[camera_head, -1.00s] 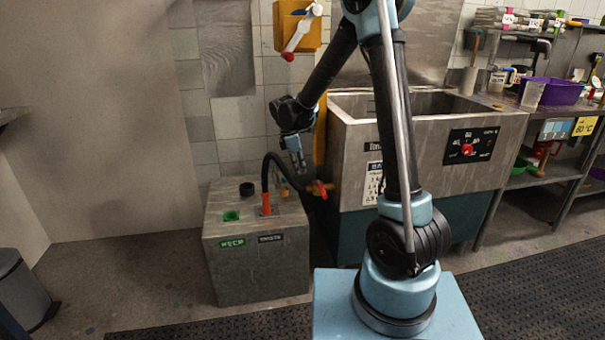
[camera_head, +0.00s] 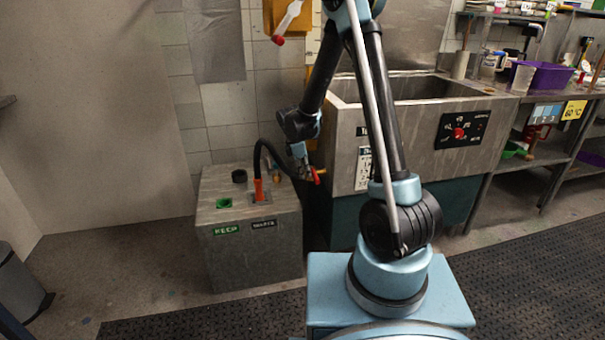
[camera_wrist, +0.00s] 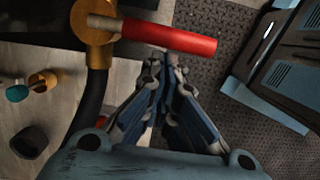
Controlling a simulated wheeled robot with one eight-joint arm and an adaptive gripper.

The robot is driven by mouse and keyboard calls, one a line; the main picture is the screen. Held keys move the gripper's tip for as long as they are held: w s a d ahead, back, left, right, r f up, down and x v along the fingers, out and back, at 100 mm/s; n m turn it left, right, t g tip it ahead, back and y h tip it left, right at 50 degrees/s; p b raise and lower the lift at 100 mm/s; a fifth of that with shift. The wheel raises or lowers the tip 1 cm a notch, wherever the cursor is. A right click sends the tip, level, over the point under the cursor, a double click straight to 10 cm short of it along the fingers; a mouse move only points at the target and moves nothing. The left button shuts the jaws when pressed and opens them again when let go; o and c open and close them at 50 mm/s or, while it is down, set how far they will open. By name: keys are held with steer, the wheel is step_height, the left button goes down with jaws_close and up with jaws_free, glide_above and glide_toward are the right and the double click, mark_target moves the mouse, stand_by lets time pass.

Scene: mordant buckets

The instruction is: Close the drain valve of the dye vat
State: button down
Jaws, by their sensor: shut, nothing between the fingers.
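The drain valve of the dye vat has a red lever handle (camera_wrist: 170,38) on a brass body (camera_wrist: 95,22) in the wrist view. In the head view the red handle (camera_head: 316,176) shows small at the left side of the grey vat (camera_head: 345,135). A black hose (camera_head: 258,160) runs from the valve down to an orange fitting on the grey box. My gripper (camera_wrist: 168,62) is shut and empty, its fingertips close to the red handle's side. I cannot tell whether they touch it. In the head view my gripper (camera_head: 305,172) is beside the valve.
A grey box (camera_head: 250,255) labelled KEEP, with a green port (camera_head: 224,203) and a dark port, stands left of the vat. A red knob (camera_head: 459,133) is on the vat front. Shelves stand at right, a bin (camera_head: 20,285) at lower left.

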steer(key=shift+d, duration=0.15)
steer(key=shift+d, duration=0.75)
